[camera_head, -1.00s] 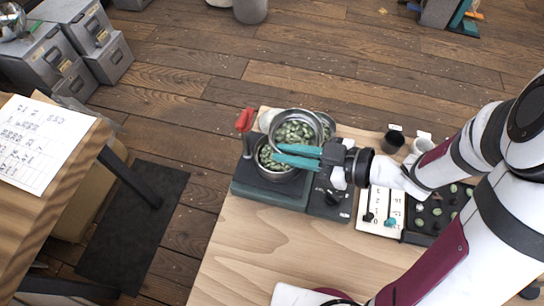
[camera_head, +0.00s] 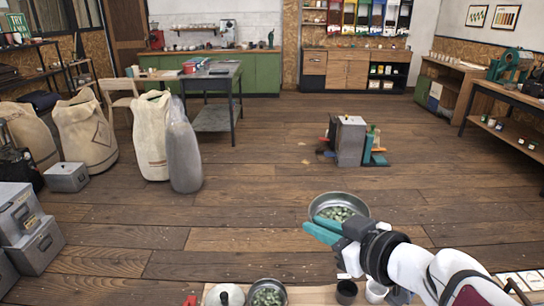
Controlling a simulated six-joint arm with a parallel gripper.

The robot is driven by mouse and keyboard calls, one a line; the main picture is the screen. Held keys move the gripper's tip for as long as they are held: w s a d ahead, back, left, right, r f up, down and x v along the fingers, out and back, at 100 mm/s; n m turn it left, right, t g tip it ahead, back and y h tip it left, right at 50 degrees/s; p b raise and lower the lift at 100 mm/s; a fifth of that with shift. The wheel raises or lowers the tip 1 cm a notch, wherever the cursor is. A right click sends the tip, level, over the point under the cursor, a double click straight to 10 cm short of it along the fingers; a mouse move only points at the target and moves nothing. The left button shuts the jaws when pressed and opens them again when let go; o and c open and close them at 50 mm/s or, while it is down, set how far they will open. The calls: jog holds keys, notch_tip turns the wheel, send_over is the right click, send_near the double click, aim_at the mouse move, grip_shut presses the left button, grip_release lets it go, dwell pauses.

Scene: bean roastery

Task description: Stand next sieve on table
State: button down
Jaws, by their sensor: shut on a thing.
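A round metal sieve (camera_head: 316,207) with green beans in it shows in the head view, held up in the air near the lower middle. My gripper (camera_head: 322,231) has teal fingers and is shut on the near side of the sieve; the exact grip on the rim is partly hidden. The worktable (camera_head: 309,297) shows only as a strip at the bottom edge. Another round metal vessel with green beans (camera_head: 267,295) stands at that edge, cut off by the frame.
A pale round object (camera_head: 223,295) and a dark cup (camera_head: 346,291) with a white cup (camera_head: 376,290) stand at the bottom edge. Beyond is open wooden floor (camera_head: 260,220), a grey bin group (camera_head: 350,142), sacks (camera_head: 150,135) and a grey table (camera_head: 212,85).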

jog(key=r+h, duration=0.1)
jog(key=d+r+m+t+h, duration=0.1)
jog(key=r, duration=0.1)
jog(key=r+m, duration=0.1)
jog(key=r, duration=0.1)
jog(key=shift+w+d+r+h, duration=0.1)
jog(key=shift+w+d+h, duration=0.25)
jog(key=shift+h, duration=0.05)
jog(key=f, duration=0.1)
jog(key=f+n+y, duration=0.1)
jog(key=f, duration=0.1)
jog(key=a+f+y, duration=0.1)
jog(key=f, duration=0.1)
jog(key=shift+s+a+n+g, duration=0.1)
jog(key=shift+s+n+g, duration=0.2)
jog(key=shift+g, duration=0.1)
jog(key=s+a+f+n+g+y, duration=0.6)
jog(key=s+f+n+g+y, duration=0.1)
jog(key=s+f+n+g, duration=0.2)
notch_tip(320, 180, down, 3)
jog(key=shift+s+n, duration=0.7)
jog(key=shift+s, duration=0.3)
jog(key=shift+a, duration=0.1)
